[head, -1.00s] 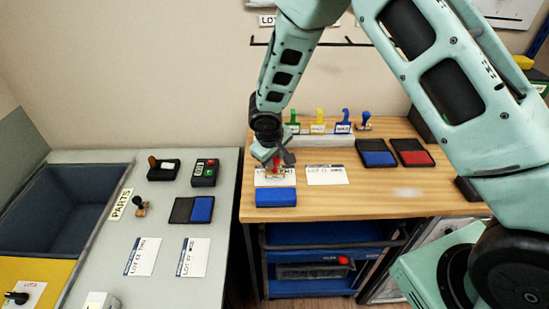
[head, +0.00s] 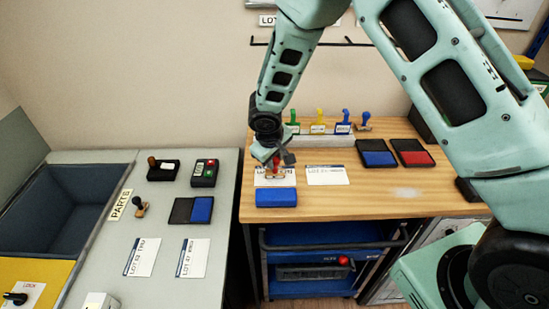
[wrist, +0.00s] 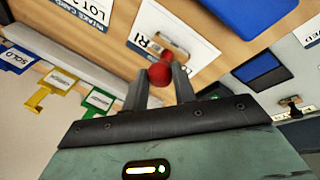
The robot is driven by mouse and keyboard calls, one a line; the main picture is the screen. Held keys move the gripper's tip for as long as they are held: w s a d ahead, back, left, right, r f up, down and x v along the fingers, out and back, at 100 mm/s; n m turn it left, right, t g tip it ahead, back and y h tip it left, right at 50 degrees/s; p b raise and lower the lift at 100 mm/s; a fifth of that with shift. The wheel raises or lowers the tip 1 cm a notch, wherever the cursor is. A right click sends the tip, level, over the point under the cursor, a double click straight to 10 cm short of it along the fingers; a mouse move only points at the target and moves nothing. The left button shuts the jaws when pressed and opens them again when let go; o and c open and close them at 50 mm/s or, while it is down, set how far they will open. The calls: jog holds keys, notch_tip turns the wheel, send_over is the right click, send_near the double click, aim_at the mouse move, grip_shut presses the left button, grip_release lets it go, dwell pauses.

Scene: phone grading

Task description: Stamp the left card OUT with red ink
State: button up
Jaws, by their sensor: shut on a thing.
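My gripper (head: 274,160) is shut on the red knob (wrist: 160,73) of a stamp, over the left card (head: 261,182) on the wooden bench. In the wrist view the fingers (wrist: 159,85) close around the knob, and the left card (wrist: 150,22) lies under and behind it. The stamp's base is close to the card; I cannot tell if it touches. The right card (head: 327,175) lies beside it. The open red ink pad (head: 412,152) stands at the back right, next to an open blue ink pad (head: 376,153).
A grey table (head: 160,219) at left holds cards, a pad and devices. Bare wood lies right of the cards.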

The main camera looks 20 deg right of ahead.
jog(key=shift+s+f, duration=0.1)
jog(key=shift+r+p, duration=2.2)
jog(key=shift+r, duration=1.4)
